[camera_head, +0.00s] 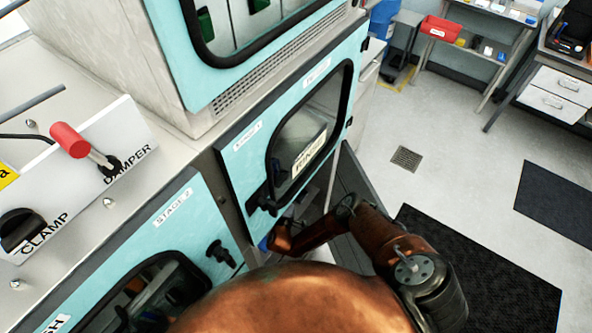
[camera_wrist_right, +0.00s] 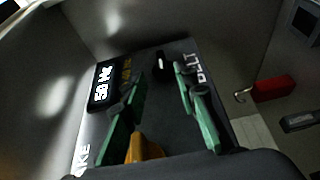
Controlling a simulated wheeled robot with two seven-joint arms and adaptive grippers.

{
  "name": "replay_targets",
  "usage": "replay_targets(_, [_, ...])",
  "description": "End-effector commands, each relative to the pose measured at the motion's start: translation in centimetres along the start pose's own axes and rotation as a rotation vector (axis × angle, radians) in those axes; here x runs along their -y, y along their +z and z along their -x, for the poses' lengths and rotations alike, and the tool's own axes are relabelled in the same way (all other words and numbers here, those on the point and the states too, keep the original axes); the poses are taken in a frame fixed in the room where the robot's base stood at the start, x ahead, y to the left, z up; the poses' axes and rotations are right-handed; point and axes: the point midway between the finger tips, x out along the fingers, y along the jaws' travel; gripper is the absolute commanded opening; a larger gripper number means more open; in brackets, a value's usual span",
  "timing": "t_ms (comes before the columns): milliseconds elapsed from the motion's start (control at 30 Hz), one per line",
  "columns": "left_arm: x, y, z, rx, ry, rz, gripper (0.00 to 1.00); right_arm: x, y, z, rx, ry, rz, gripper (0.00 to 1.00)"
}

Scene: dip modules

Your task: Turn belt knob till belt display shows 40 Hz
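In the right wrist view, a dark panel (camera_wrist_right: 178,50) carries a lit display (camera_wrist_right: 103,84) that appears to read 50 Hz, with dim amber lettering beside it that I cannot read surely. A black knob (camera_wrist_right: 161,66) with a white mark sits at the panel's far part, near the BELT lettering (camera_wrist_right: 199,68). My right gripper (camera_wrist_right: 160,80) is open, its green fingers pointing at the knob, one to each side. I cannot tell whether they touch it. In the head view my copper arm reaches toward the cabinet, its gripper hidden. My left gripper is not in view.
Turquoise cabinet doors (camera_head: 240,180) with black handles stand close to my arm. The CLAMP and DAMPER panel (camera_head: 100,150) with a red-ended lever (camera_head: 68,139) is at left. A red hooked object (camera_wrist_right: 272,88) is at right in the wrist view. Open floor (camera_head: 450,130) lies right.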

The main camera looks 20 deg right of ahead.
Motion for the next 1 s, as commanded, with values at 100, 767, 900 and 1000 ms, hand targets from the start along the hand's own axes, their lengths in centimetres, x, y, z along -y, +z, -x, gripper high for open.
replay_targets(100, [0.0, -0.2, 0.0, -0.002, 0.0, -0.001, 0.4, -0.2, 0.0, -2.2, 0.001, 0.004, 0.001, 0.28])
replay_targets(767, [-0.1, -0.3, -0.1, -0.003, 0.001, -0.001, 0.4, 0.0, -0.1, -5.6, 0.0, -0.001, 0.0, 0.24])
replay_targets(900, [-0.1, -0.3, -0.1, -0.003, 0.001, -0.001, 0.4, 0.0, -0.1, -5.6, 0.0, -0.001, 0.0, 0.14])
replay_targets(1000, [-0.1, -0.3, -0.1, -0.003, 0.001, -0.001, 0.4, 0.0, -0.1, -5.6, 0.0, -0.001, 0.0, 0.08])
